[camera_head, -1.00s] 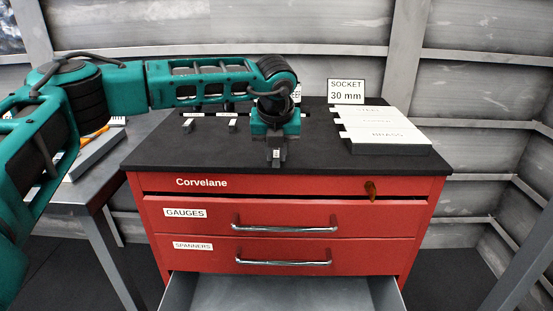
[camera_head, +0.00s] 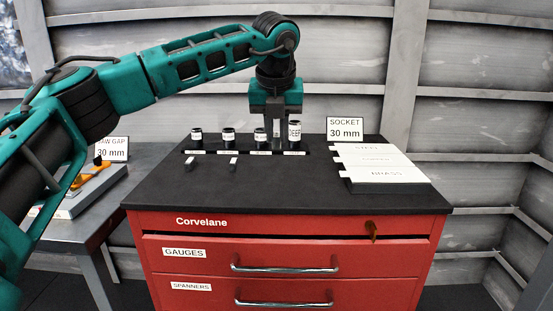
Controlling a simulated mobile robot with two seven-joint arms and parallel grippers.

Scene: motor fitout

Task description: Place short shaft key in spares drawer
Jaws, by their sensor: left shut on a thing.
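My left gripper (camera_head: 277,138) points straight down above the rear of the red cabinet's black top. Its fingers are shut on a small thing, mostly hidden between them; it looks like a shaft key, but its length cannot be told. Two other small grey keys with pale ends, a left one (camera_head: 190,163) and a right one (camera_head: 233,162), stand on the black top (camera_head: 300,190). The drawers marked GAUGES (camera_head: 200,253) and SPANNERS (camera_head: 210,287) are shut. The drawer below them is out of view. My right gripper is out of view.
Several dark sockets (camera_head: 228,138) stand in a row at the back, the DEEP one (camera_head: 294,134) close beside my left gripper. A SOCKET 30 mm sign (camera_head: 345,129) and a stepped white-labelled block (camera_head: 385,172) are at right. A grey side table (camera_head: 75,232) stands at left.

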